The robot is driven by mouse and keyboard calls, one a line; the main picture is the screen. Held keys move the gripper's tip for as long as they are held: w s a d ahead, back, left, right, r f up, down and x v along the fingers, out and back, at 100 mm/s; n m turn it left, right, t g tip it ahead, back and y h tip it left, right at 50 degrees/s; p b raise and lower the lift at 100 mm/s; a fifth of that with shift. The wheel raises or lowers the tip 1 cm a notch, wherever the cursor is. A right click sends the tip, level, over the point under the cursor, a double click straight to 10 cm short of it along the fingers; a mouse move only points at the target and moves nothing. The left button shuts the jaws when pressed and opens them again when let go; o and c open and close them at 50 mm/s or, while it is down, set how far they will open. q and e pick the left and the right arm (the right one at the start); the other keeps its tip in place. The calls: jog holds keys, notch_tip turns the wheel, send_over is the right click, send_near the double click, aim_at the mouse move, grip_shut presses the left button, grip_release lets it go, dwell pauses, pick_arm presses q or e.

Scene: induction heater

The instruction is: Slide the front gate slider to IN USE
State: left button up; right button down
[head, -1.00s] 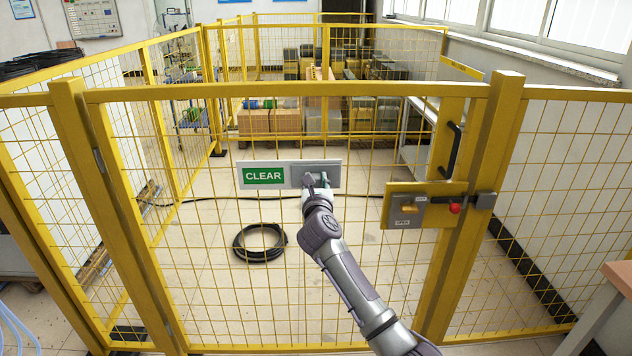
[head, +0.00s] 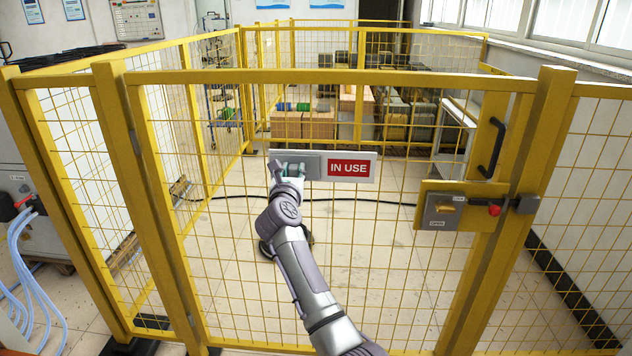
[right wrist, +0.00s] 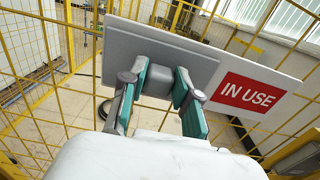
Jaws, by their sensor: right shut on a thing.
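The sign plate (head: 364,178) on the yellow front gate shows a red IN USE panel on its right part. The grey slider (head: 310,165) covers its left part, so any panel there is hidden. My left gripper is not in view.
The gate has a latch box (head: 443,208) with a red knob and a black handle (head: 492,148) on the right. A black coiled cable (head: 268,248) lies on the floor behind the mesh. Blue hoses (head: 35,265) hang at the left.

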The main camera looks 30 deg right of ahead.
jog(key=shift+a, duration=0.15)
jog(key=c, duration=1.2)
grip_release()
jog(key=shift+w, duration=0.1)
jog(key=o, duration=0.4)
jog(key=shift+w+a, duration=0.1)
jog(key=shift+a, duration=0.05)
jog(key=shift+c, duration=0.2)
jog(key=v, duration=0.7)
jog(key=shift+s, duration=0.3)
jog(key=shift+a, duration=0.1)
